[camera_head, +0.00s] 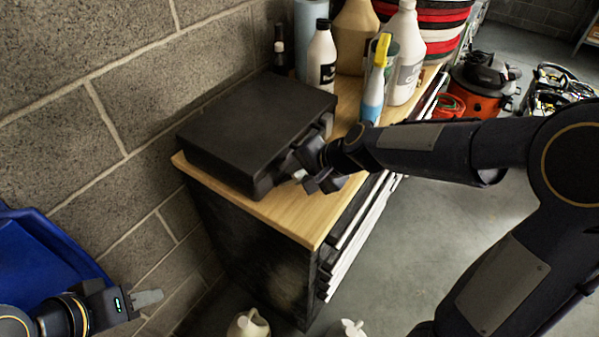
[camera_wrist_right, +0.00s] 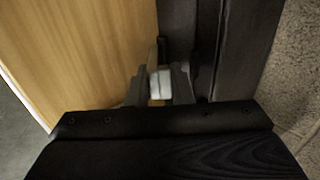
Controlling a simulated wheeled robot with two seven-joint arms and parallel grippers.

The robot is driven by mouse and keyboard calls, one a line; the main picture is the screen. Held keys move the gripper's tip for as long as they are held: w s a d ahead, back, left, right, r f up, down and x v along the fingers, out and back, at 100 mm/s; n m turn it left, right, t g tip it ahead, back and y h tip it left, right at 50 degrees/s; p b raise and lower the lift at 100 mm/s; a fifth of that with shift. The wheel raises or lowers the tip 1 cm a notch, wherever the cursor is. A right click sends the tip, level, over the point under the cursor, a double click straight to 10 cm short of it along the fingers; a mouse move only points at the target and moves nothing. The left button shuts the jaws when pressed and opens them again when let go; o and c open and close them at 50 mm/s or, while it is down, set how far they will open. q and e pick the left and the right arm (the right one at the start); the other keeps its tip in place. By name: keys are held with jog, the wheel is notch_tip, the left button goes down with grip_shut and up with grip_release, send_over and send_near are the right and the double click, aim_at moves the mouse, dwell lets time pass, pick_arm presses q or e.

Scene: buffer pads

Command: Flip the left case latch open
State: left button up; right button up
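The closed black case (camera_head: 255,125) lies flat on the wooden top of a cabinet against the wall. In the right wrist view its dark side (camera_wrist_right: 235,50) runs along the right of the wooden top. My right gripper (camera_head: 300,176) is at the case's front edge, near the left end. In the right wrist view its pale fingertips (camera_wrist_right: 160,84) are together, close beside the case side. A small dark upright piece (camera_wrist_right: 162,48), perhaps the left latch, shows just beyond them; contact cannot be told. My left gripper (camera_head: 148,298) is low at the left, away from the case; its finger gap is not clear.
A white bottle with a black cap (camera_head: 322,58), a spray bottle with a yellow head (camera_head: 373,95) and other bottles stand behind and right of the case. Bare wooden top (camera_head: 300,215) shows in front. A blue bin (camera_head: 45,260) is at the left.

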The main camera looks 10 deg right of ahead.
grip_shut()
jog(key=f+t+y+b, duration=0.1)
jog(key=b, duration=0.7)
jog(key=s+d+f+t+y+b, duration=0.1)
jog(key=b, duration=0.7)
jog(key=shift+f+t+y, duration=0.1)
jog(key=shift+t+y, duration=0.2)
jog(key=shift+b, duration=0.6)
jog(key=shift+r, duration=0.25)
jog(key=shift+o, duration=1.4)
grip_release()
